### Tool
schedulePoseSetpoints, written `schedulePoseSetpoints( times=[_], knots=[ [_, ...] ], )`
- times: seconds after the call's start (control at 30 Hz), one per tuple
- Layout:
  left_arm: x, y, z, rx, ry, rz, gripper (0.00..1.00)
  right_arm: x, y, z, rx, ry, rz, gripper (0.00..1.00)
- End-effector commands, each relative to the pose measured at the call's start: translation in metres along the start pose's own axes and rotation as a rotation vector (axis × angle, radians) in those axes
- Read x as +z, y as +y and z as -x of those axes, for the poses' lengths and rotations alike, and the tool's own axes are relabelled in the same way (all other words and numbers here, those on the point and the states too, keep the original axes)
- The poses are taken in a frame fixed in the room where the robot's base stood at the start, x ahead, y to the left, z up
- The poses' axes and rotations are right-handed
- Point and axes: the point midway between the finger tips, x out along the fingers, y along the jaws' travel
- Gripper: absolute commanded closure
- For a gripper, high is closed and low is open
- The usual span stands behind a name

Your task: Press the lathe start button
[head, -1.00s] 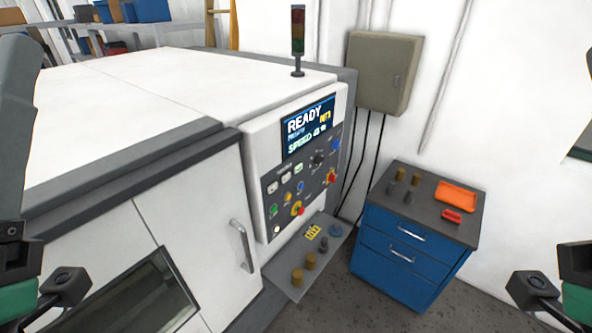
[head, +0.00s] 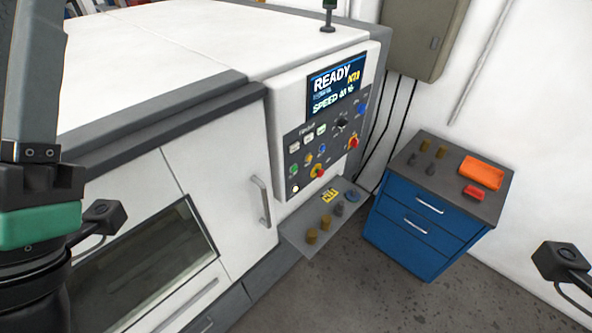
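The lathe's control panel (head: 326,144) is on the front of the white machine, right of the door. Its screen (head: 336,88) reads READY and SPEED. A green button (head: 293,170) sits at the panel's lower left; its label is too small to read. Other small buttons, a dark knob (head: 341,122) and two red buttons on yellow (head: 317,171) and (head: 352,142) are near it. My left arm shows at the left edge, apart from the panel, and its gripper fingers cannot be made out. Only a small black part shows at the right edge; my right gripper is out of view.
A grey shelf (head: 296,239) with small brass and grey parts juts out below the panel. A door handle (head: 261,201) stands left of it. A blue drawer cabinet (head: 409,221) with an orange tray (head: 481,172) is at right. The floor in front is clear.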

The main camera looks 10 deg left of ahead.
Motion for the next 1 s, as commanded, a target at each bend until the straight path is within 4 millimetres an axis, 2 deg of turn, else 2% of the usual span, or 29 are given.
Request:
schedulePoseSetpoints(
  times=[0.03,0.17,0.2,1.0],
  knots=[
    [0.0000,0.0000,0.0000,0.000,0.000,0.000,0.73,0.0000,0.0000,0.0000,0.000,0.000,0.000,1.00],
    [0.0000,0.0000,0.0000,0.000,0.000,0.000,0.97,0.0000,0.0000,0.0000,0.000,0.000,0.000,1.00],
    [0.0000,0.0000,0.0000,0.000,0.000,0.000,1.00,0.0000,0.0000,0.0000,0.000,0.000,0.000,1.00],
    [0.0000,0.0000,0.0000,0.000,0.000,0.000,1.00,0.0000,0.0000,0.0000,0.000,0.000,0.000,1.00]
  ],
)
